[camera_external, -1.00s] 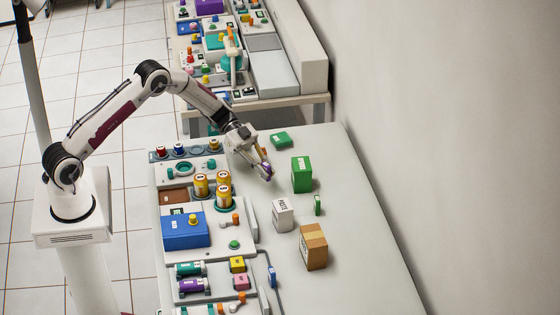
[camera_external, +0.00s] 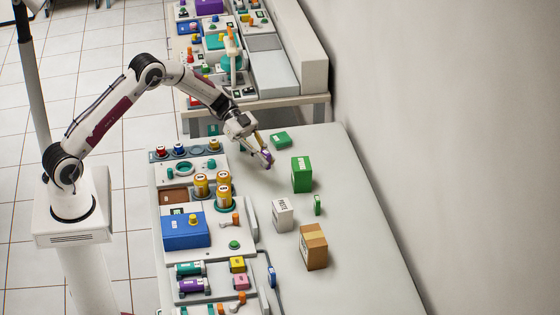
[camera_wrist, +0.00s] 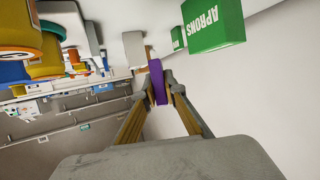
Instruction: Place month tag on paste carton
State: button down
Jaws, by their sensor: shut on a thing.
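My gripper (camera_external: 262,153) is shut on a small purple piece, which looks like the month tag (camera_external: 267,158). The tag stands upright between the fingertips in the wrist view (camera_wrist: 157,82) and is clear of the table. The paste carton (camera_external: 283,215) is a white box marked PASTE, standing on the table in front of my gripper and a little to the right in the external view. What looks like the same white carton shows behind the tag in the wrist view (camera_wrist: 134,48). Its top is bare in the external view.
A green carton (camera_external: 302,175), marked APRONS in the wrist view (camera_wrist: 215,27), stands between my gripper and the paste carton, to the right. Yellow-topped cylinders (camera_external: 224,195) stand left.

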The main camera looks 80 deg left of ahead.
jog(key=shift+d+r, duration=0.15)
jog(key=shift+d, duration=0.35)
jog(key=w+d+r, duration=0.1)
jog(key=d+r, duration=0.3)
jog(key=d, duration=0.4)
jog(key=w+d+r+m+g, duration=0.1)
jog(key=d+r, duration=0.4)
jog(key=d, duration=0.3)
jog(key=shift+d+h, duration=0.4)
send_over(282, 204)
jog(key=shift+f, duration=3.15)
